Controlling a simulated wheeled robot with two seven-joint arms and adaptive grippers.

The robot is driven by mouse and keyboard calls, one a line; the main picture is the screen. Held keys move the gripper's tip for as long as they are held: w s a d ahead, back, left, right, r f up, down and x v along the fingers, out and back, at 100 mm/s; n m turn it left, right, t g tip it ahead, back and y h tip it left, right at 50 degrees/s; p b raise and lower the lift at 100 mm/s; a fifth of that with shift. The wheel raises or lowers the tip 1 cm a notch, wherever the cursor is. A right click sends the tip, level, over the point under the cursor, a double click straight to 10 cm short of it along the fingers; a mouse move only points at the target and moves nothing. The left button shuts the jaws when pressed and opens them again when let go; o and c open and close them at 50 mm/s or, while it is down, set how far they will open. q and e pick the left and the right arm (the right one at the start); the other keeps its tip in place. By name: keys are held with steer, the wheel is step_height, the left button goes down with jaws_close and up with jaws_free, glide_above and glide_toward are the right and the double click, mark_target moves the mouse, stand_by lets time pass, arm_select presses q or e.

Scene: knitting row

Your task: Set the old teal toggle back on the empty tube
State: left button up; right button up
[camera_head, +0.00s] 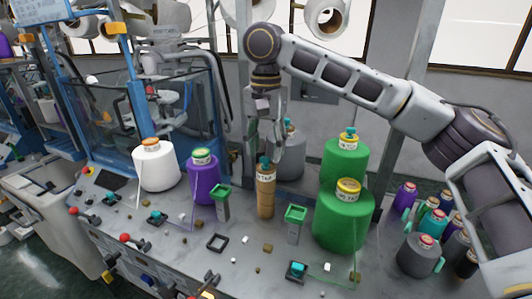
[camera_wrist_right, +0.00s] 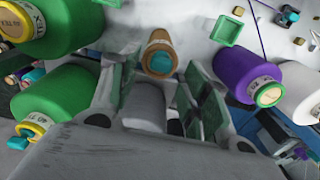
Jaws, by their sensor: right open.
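The bare tan tube (camera_head: 265,198) stands upright on the grey machine top, with a label band near its upper end. The teal toggle (camera_head: 264,163) sits at the top of this tube. In the right wrist view the tube (camera_wrist_right: 157,44) is seen from above, with the teal toggle (camera_wrist_right: 161,64) at its end. My right gripper (camera_head: 265,140) points down just above the toggle; its fingers are open and apart in the wrist view (camera_wrist_right: 158,88), with nothing held between them. Whether a finger touches the toggle cannot be told. My left gripper is not in view.
A purple cone (camera_head: 204,187) and white cone (camera_head: 156,168) stand left of the tube; green cones (camera_head: 342,222) stand close on its right. A grey cone (camera_head: 288,155) is behind. Small green square-topped posts (camera_head: 296,215) flank the tube. Several small spools crowd the right end.

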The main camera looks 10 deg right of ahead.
step_height(320, 180, up, 10)
stand_by(0.7)
steer(key=shift+f, duration=0.1)
steer(key=shift+s, duration=0.1)
stand_by(0.6)
